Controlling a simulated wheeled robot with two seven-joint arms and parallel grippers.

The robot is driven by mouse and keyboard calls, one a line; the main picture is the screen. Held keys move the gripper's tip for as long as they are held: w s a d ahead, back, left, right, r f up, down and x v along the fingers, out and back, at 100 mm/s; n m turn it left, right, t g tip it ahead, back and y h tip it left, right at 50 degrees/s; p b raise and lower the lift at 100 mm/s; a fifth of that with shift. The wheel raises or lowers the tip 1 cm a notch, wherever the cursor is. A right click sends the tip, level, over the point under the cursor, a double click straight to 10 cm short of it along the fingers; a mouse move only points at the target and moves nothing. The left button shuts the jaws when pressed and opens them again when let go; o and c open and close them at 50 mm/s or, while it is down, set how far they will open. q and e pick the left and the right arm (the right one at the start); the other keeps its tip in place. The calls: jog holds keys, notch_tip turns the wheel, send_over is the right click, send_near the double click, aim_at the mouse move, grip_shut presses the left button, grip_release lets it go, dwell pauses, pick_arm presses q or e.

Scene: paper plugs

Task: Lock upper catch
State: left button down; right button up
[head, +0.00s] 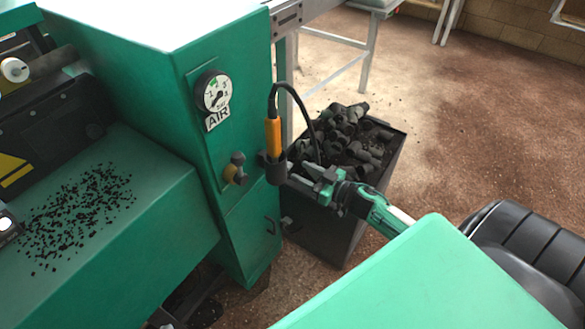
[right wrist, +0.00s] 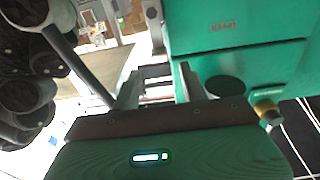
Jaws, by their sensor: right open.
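My right gripper (head: 308,180) is open beside the green machine cabinet (head: 245,100), over the near edge of a dark bin. Its fingers point left toward the black holder (head: 275,172) on the cabinet's corner. In the right wrist view the gripper (right wrist: 160,78) has its two fingers apart, with a greyish part behind the gap that I cannot identify. A small dark hook-like fitting (head: 270,225) sits lower on the cabinet panel. I cannot tell which fitting is the upper catch. My left gripper is not in view.
The dark bin (head: 385,185) is full of black plugs (head: 345,140). An orange tool (head: 272,137) with a black cable stands in the holder. Floor (head: 480,110) is open at right.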

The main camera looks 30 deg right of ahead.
aim_at(291, 166)
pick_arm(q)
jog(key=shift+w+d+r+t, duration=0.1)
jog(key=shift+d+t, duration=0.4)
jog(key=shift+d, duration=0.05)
pick_arm(e)
jog(key=shift+x, duration=2.35)
jog(key=shift+c, duration=0.4)
grip_shut()
